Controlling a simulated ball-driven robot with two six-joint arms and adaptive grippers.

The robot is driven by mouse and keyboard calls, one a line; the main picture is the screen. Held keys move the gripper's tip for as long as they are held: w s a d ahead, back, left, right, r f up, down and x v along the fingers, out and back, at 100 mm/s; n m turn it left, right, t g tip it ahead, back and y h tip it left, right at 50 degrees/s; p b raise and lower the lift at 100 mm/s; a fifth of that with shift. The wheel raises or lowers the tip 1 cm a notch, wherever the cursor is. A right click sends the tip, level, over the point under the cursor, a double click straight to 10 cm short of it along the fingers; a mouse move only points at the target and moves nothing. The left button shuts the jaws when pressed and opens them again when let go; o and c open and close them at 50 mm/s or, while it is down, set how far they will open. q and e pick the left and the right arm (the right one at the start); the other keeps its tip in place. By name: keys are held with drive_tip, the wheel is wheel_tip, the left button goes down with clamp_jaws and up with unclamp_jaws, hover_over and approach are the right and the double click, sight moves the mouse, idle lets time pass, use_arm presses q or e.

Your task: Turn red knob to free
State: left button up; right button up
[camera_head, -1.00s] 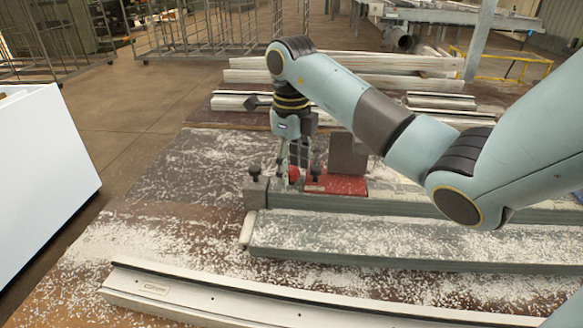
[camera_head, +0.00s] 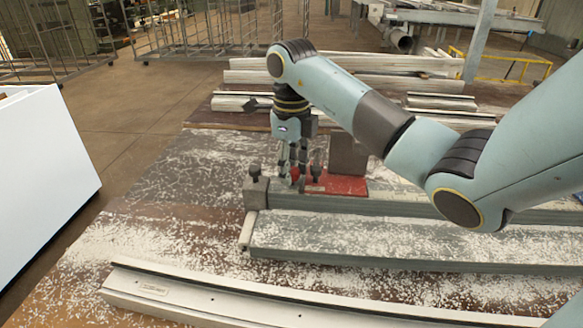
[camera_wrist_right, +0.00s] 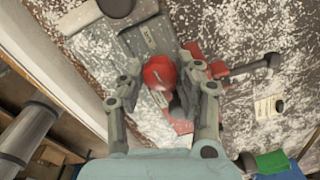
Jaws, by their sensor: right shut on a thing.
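The red knob (camera_head: 295,174) sits low on the clamp at the left end of the grey profile, beside a red plate (camera_head: 340,185). My right gripper (camera_head: 293,165) points down onto it and is shut on the knob. In the right wrist view the round red knob (camera_wrist_right: 160,72) lies between the two fingertips of my right gripper (camera_wrist_right: 160,76). The fingers partly hide the knob in the head view, and I cannot read its turn angle. My left gripper is not in view.
Dark clamp screws (camera_head: 254,172) and (camera_head: 316,172) stand close on both sides of the knob. A brown-grey block (camera_head: 347,155) rises just behind the red plate. Long profiles lie in front (camera_head: 400,240) and behind. White chips cover the bench.

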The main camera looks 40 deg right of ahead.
drive_tip(key=n+b, duration=0.3)
drive_tip(key=n, duration=0.1)
drive_tip(key=shift+f, duration=0.15)
drive_tip(key=shift+n+b, duration=0.65)
drive_tip(key=shift+n, duration=0.25)
drive_tip(key=shift+n+b, duration=0.3)
drive_tip(key=shift+n, duration=0.6)
drive_tip(key=n, duration=0.4)
drive_tip(key=shift+r+n, duration=0.25)
drive_tip(key=shift+n, duration=0.05)
drive_tip(key=n, duration=0.5)
drive_tip(key=o, duration=1.1)
drive_tip(key=shift+o, duration=0.2)
